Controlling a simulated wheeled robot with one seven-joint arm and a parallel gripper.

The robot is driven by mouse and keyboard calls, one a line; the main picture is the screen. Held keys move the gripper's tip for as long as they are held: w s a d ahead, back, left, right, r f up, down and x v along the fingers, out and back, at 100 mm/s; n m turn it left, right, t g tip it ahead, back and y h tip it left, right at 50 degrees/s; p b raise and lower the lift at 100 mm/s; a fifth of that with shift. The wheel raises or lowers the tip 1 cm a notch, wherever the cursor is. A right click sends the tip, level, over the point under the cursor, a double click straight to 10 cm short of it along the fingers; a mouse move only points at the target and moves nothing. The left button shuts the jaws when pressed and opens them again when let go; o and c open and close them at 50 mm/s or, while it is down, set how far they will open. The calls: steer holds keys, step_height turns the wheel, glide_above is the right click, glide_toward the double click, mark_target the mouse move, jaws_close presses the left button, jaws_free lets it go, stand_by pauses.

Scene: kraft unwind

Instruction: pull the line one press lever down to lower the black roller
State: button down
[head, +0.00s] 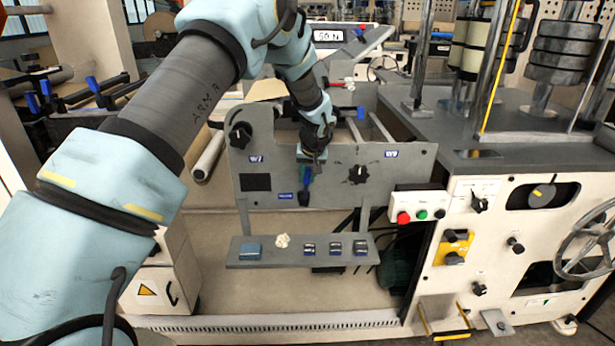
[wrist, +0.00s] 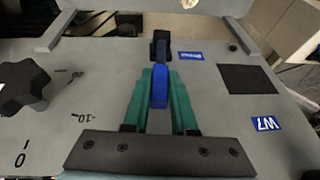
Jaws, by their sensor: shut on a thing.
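The press lever (head: 303,198) is on the grey front panel (head: 275,165), beside a small blue label. Its blue grip stands up from a dark lower end. In the wrist view, which sees the panel upside down, the blue grip (wrist: 160,90) lies between two green fingers, with the black end (wrist: 161,46) beyond the tips. My gripper (head: 306,175) reaches down to the panel from above and is shut on the blue grip. It also shows in the wrist view (wrist: 160,78). In the head view the gripper partly hides the grip.
A black knob (head: 359,174) is right of the lever and another (head: 240,134) is at upper left. A shelf (head: 300,258) with small items is below. A button box (head: 417,216) with red and green buttons is at right. The panel around the lever is mostly clear.

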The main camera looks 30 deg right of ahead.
steer(key=shift+d+f, duration=0.1)
steer(key=d+y+b, duration=0.1)
steer(key=s+d+t+y+b, duration=0.1)
steer(key=b, duration=0.1)
steer(key=d+f+m+t+y+b, duration=0.1)
steer(key=b, duration=0.1)
steer(key=shift+s+d+y, duration=0.2)
steer(key=shift+s+y, duration=0.1)
steer(key=shift+y, duration=0.1)
steer(key=c, duration=0.7)
jaws_free()
steer(key=b+v, duration=0.3)
steer(key=v, duration=0.7)
steer(key=shift+s+d+r, duration=0.15)
steer(key=shift+s+r, duration=0.05)
steer(key=shift+r, duration=0.1)
